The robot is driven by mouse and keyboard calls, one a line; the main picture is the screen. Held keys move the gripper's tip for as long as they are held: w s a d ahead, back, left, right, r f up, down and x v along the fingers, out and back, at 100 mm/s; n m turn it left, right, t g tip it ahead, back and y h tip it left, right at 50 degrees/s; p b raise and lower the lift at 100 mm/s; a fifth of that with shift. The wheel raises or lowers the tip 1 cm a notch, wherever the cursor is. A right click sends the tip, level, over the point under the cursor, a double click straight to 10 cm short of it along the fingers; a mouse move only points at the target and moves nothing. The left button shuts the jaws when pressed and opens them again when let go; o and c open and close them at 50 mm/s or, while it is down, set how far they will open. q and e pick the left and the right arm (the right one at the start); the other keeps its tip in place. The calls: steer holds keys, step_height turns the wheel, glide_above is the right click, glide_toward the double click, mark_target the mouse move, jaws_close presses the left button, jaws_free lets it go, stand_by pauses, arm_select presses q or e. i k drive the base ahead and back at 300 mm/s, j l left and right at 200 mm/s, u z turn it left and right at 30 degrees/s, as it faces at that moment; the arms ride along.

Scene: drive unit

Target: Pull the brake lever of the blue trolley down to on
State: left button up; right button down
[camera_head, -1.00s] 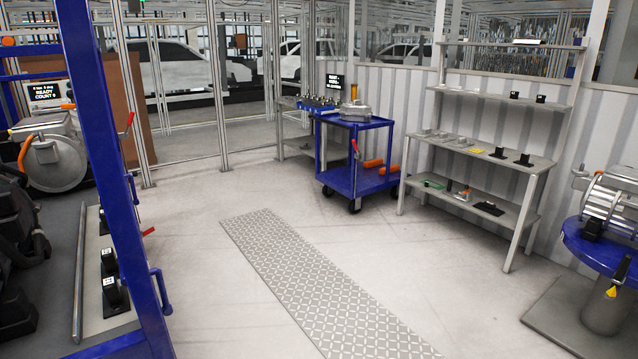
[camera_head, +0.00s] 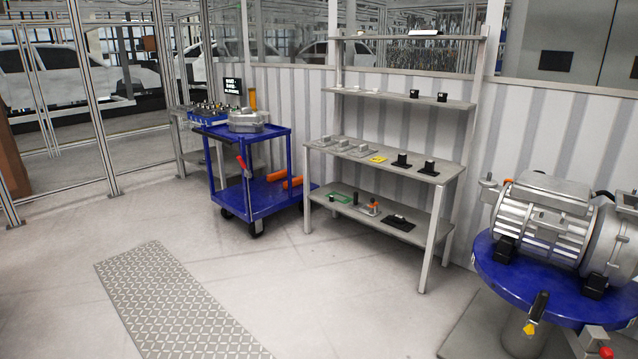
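The blue trolley (camera_head: 262,198) stands at the back, left of the centre, beside a grey shelf. It has two blue decks and dark wheels. A lever with a red grip (camera_head: 241,162) stands at its front left post, tilted, with its red end up. A grey metal housing (camera_head: 248,121) sits on the top deck, and orange pieces (camera_head: 287,179) lie on the lower deck. Neither of my grippers shows in this view.
A grey shelf unit (camera_head: 425,232) with small parts stands right of the trolley. A round blue table (camera_head: 488,262) with a large motor (camera_head: 545,222) stands at the right. A patterned floor strip (camera_head: 172,305) lies at the front left. The floor before the trolley is clear.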

mark_target(241, 160)
steer(key=i+u, duration=0.25)
steer(key=i, duration=0.4)
steer(key=i+u, duration=0.3)
steer(key=i, duration=0.4)
steer(key=i+l+u, duration=0.25)
steer(key=i, duration=0.4)
steer(key=i+l, duration=0.1)
steer(key=i, duration=0.8)
steer(key=i+u, duration=0.1)
steer(key=i, duration=0.85)
steer(key=i+l+u, duration=0.3)
steer(key=i, duration=0.15)
steer(key=i+l+u, duration=0.25)
steer(key=i, duration=0.15)
steer(key=j, duration=0.1)
